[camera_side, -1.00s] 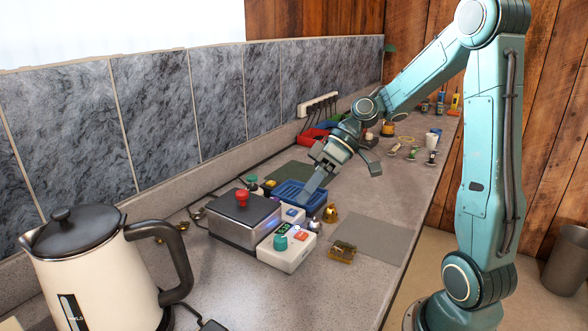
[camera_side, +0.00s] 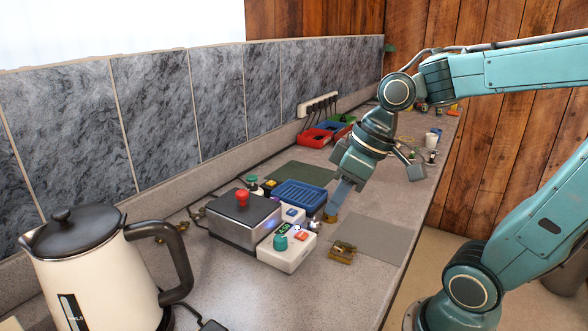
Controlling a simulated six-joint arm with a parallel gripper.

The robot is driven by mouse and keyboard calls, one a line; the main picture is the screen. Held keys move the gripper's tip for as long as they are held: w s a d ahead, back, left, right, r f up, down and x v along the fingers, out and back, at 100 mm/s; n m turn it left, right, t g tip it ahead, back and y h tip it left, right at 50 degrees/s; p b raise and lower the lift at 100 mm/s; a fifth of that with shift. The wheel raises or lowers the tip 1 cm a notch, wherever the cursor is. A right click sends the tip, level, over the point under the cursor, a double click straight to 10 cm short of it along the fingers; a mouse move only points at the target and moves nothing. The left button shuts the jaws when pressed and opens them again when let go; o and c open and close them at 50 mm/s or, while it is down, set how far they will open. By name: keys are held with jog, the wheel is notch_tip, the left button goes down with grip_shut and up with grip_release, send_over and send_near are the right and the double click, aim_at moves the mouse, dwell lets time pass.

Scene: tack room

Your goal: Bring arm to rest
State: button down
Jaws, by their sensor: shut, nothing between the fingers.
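My gripper (camera_side: 333,211) points down over the worktop, just right of the blue tray (camera_side: 296,196). Its fingers are shut with nothing between them. The fingertips overlap a small brass piece (camera_side: 330,218) in the picture, and I cannot tell whether they touch it. My teal arm reaches in from the right, with its forearm nearly level.
A grey box with a red knob (camera_side: 242,197) and a white control unit (camera_side: 288,252) stand left of my gripper. A brass block (camera_side: 342,252) and a flat grey mat (camera_side: 368,240) lie nearer the front edge. A kettle (camera_side: 95,262) stands at the left.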

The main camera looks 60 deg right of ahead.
jog(key=s+d+r+m+t+h, duration=0.1)
jog(key=s+m+h, duration=0.1)
jog(key=s, duration=0.4)
jog(key=shift+d+r, duration=0.2)
jog(key=shift+r, duration=0.1)
